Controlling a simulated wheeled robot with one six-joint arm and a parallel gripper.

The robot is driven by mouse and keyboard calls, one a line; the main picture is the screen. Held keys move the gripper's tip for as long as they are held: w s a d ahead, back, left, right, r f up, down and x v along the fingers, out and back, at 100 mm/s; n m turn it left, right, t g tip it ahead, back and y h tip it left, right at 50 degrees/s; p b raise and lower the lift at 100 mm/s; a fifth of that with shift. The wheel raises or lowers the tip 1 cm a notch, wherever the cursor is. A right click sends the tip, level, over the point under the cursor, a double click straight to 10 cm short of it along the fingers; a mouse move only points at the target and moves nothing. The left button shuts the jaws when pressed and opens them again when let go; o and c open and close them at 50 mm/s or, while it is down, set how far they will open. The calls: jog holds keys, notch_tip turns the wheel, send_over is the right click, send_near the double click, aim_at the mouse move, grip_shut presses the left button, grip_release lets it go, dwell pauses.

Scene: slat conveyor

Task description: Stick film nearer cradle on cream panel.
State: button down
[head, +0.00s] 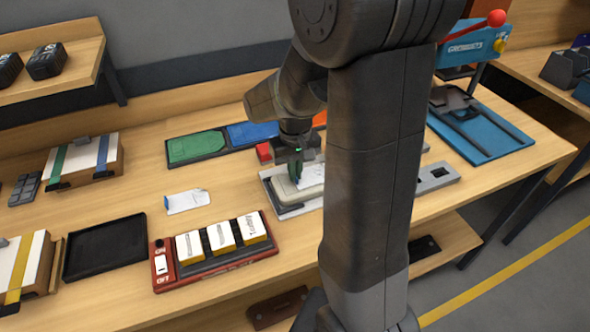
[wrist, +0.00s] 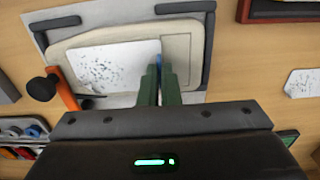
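The cream panel (head: 312,190) lies in a grey cradle (head: 287,209) with dark corner brackets, right of centre on the bench. In the wrist view the panel (wrist: 177,45) shows past the film's edge. My gripper (head: 296,170) is over the panel, its green fingers (wrist: 158,84) close together on the blue edge tab of a speckled white film (wrist: 108,66). The film lies over much of the panel; I cannot tell whether it touches. A second white film (head: 188,201) with a blue tab lies on the bench to the left; it also shows in the wrist view (wrist: 302,83).
A red switch box (head: 215,270) with several white-topped blocks stands in front. A black tray (head: 105,248) is left of it. Green (head: 196,147) and blue (head: 252,132) trays lie behind. A grey plate (head: 437,178) and blue press (head: 490,135) are to the right. My arm hides some bench.

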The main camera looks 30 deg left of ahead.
jog(key=shift+f, duration=0.15)
jog(key=c, duration=1.6)
grip_release()
jog(key=shift+o, duration=0.2)
notch_tip(320, 180, up, 14)
jog(key=shift+f, duration=0.1)
